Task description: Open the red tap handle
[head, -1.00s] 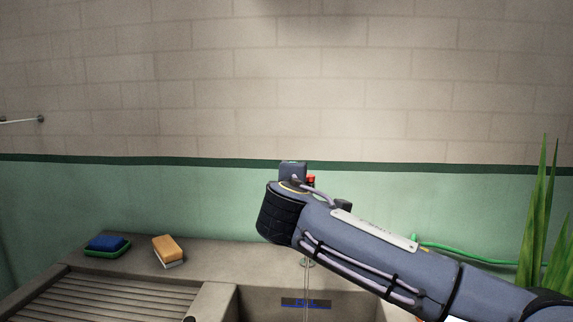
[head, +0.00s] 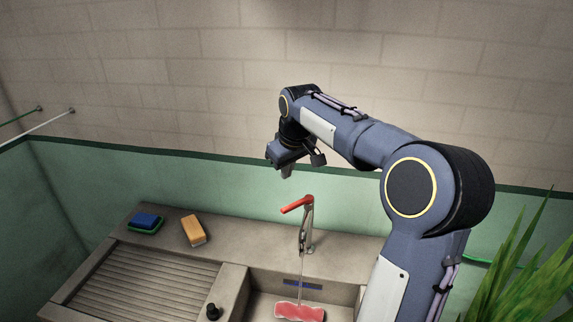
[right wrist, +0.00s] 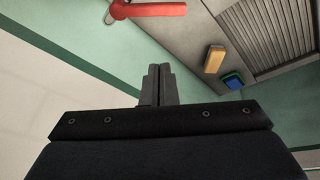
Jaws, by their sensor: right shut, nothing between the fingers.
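The red tap handle (head: 297,204) sits on top of a metal tap (head: 307,230) at the back of the sink. It points to the left and tilts slightly. A thin pale line like a water stream runs down from the spout. My right gripper (head: 287,173) is above and behind the handle, fingers pointing down, shut and empty. It is apart from the handle. In the right wrist view the shut fingers (right wrist: 159,70) show in the middle and the red handle (right wrist: 150,10) at the top edge. My left gripper is out of view.
A red and white item (head: 300,311) lies in the sink basin (head: 262,303). An orange sponge (head: 193,230) and a blue sponge (head: 147,220) rest on the ledge left of the tap. A green plant (head: 520,260) stands at the right. The tiled wall is close behind.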

